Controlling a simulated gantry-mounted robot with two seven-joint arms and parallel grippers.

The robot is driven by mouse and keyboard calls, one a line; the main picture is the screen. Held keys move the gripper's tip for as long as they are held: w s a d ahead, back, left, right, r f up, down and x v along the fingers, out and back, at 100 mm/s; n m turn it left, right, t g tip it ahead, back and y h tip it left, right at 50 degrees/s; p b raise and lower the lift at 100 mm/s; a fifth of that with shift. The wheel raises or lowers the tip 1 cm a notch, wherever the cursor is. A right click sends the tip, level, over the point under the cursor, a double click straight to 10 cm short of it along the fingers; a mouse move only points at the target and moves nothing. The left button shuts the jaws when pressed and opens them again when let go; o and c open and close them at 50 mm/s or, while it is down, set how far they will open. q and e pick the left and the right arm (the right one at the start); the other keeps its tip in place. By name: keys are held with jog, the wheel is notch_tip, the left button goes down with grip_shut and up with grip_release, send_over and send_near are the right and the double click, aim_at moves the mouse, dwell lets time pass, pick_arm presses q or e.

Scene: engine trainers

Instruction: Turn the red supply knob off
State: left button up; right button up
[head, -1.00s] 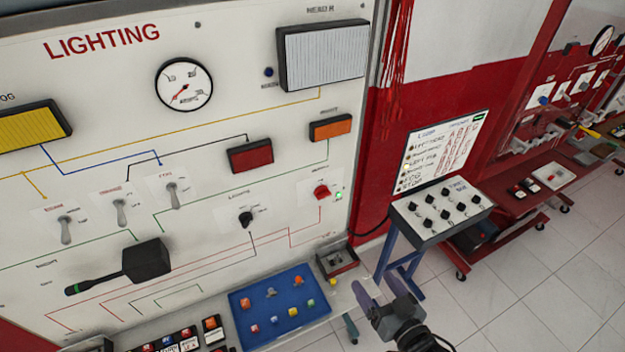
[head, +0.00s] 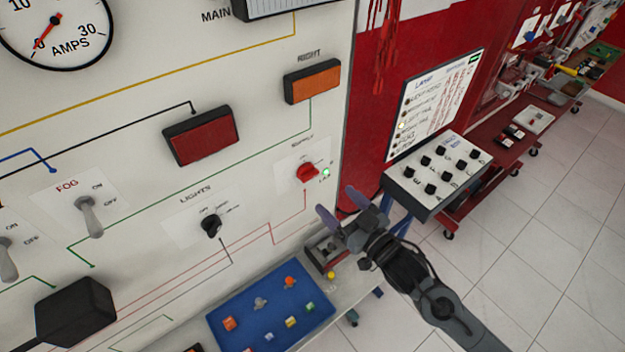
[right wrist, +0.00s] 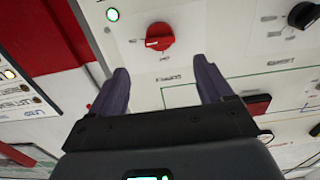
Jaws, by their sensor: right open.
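The red supply knob (head: 307,173) is on the white lighting panel at its right side, below the orange lamp. A small green light (head: 326,172) glows to its right. In the right wrist view the red knob (right wrist: 159,36) sits ahead of the fingers, roughly between their lines, with the lit green light (right wrist: 112,14) beside it. My right gripper (head: 338,205) is open and empty, just below and right of the knob, apart from it. It also shows in the right wrist view (right wrist: 160,85) with its two purple fingers spread. My left gripper is not in view.
A black lights knob (head: 211,226) is left of the red knob. A blue tray (head: 250,330) with small coloured parts and a small box (head: 322,254) lie on the shelf below. A black-knobbed console (head: 408,187) stands to the right.

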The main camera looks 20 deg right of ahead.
aim_at(312, 176)
jog(key=x, duration=1)
jog(key=c, duration=1)
jog(key=shift+c, duration=0.2)
